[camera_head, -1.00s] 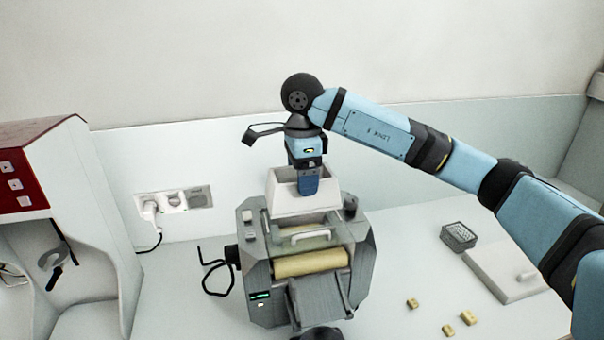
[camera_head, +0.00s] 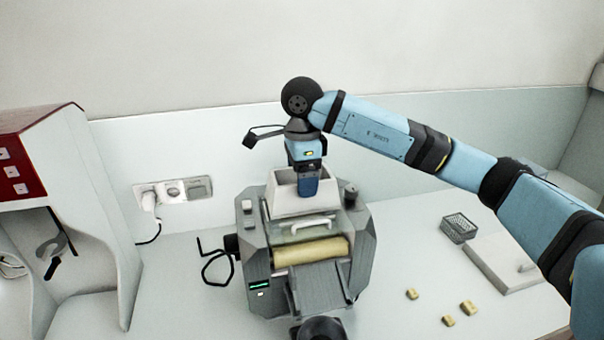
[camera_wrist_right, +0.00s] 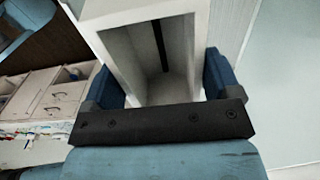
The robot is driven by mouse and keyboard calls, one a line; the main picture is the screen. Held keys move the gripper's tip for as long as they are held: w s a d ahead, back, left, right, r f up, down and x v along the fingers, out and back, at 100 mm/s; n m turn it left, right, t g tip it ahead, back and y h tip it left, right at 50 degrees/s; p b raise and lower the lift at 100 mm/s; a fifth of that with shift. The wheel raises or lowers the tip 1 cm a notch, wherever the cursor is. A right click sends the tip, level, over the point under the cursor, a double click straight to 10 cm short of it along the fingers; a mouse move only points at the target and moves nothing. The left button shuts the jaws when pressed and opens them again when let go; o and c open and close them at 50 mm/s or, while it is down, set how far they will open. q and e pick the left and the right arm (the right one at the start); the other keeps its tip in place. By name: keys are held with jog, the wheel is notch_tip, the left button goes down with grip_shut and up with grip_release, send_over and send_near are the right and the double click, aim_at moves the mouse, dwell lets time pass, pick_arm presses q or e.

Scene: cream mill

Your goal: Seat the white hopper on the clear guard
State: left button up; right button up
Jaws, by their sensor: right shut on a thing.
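The white hopper (camera_head: 285,205) is an open-topped box over the top of the grey mill (camera_head: 262,255). My right gripper (camera_head: 308,186) is shut on the hopper. In the right wrist view, the hopper (camera_wrist_right: 187,22) sits between the two blue fingers of this gripper (camera_wrist_right: 163,85), with its open inside facing the camera. The clear guard (camera_head: 330,232), with a white handle, lies just below the hopper's front edge, above the yellowish roller. The hopper looks upright and very close to the guard; I cannot tell whether they touch. My left gripper is not in view.
A dark knob (camera_head: 350,192) stands close to the hopper's right side. Several small yellow pieces (camera_head: 468,308), a dark grid basket (camera_head: 459,228) and a pale board (camera_head: 505,262) lie on the counter at right. A red-topped cabinet (camera_head: 22,165) stands at left.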

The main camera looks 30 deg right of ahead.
jog(key=shift+b, duration=0.5)
dwell(0.9)
jog(key=shift+f+b, duration=0.75)
jog(key=shift+b, duration=0.1)
dwell(1.6)
jog(key=o, duration=0.8)
jog(key=shift+o, duration=0.2)
notch_tip(320, 180, up, 14)
jog(key=shift+b, duration=0.4)
jog(key=shift+f, duration=0.15)
